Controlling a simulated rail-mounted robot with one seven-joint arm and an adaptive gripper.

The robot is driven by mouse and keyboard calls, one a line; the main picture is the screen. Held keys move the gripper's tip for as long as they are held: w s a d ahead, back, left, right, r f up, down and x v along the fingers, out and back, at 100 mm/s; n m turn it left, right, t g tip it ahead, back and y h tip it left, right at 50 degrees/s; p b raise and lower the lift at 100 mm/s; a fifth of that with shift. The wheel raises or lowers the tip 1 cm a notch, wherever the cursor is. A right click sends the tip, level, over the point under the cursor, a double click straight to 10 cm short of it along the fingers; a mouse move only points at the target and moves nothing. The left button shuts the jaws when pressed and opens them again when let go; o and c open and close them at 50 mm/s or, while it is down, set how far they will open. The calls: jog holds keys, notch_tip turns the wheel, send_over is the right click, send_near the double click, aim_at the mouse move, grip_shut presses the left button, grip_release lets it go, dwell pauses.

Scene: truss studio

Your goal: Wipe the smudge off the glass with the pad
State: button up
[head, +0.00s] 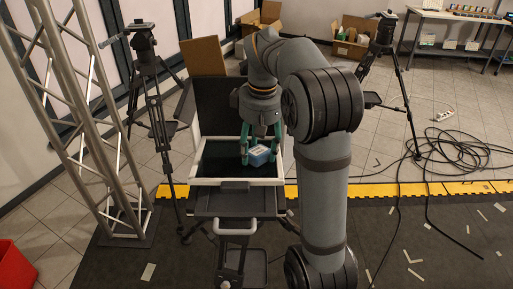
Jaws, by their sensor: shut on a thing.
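My gripper (261,158) points down in the middle of the head view, its green fingers shut on a small block-shaped pad (262,156), pale on top and blue on its side. The pad is over the dark glass (219,158), which sits in a white frame (238,183) on a stand. The pad appears at or very near the glass; I cannot tell whether it touches. I cannot make out the smudge.
A metal truss (92,120) and a tripod (155,110) stand at the left. Another tripod (388,60) stands at the back right. Black cables (440,150) lie on the floor at the right, near a yellow strip (400,190). Cardboard boxes (350,38) are at the back.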

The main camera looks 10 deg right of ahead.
aim_at(217, 159)
jog(key=a, duration=0.1)
jog(key=w+a, duration=0.1)
jog(key=a, duration=0.1)
jog(key=shift+a+r+p, duration=0.15)
jog(key=shift+p, duration=0.2)
jog(key=shift+w+a+f+p, duration=0.1)
jog(key=shift+w+a+p, duration=0.15)
jog(key=shift+a, duration=1)
jog(key=shift+w+a+f+p, duration=0.1)
jog(key=shift+w+a+p, duration=0.15)
jog(key=shift+a, duration=0.95)
jog(key=shift+w+a+f+p, duration=0.1)
jog(key=shift+w+a+p, duration=0.15)
jog(key=shift+a, duration=1)
jog(key=shift+a+r, duration=0.1)
jog(key=shift+r, duration=0.05)
jog(key=shift+s+d, duration=0.15)
jog(key=shift+d, duration=0.85)
jog(key=shift+s+d, duration=0.15)
jog(key=shift+d, duration=0.8)
jog(key=shift+s+d+b, duration=0.15)
jog(key=shift+s+d, duration=0.15)
jog(key=shift+d, duration=0.6)
jog(key=shift+s+d+b, duration=0.15)
jog(key=shift+s+d, duration=0.1)
jog(key=shift+d, duration=0.65)
jog(key=shift+s+d, duration=0.25)
jog(key=shift+d, duration=0.7)
jog(key=shift+s+d, duration=0.2)
jog(key=shift+d, duration=0.7)
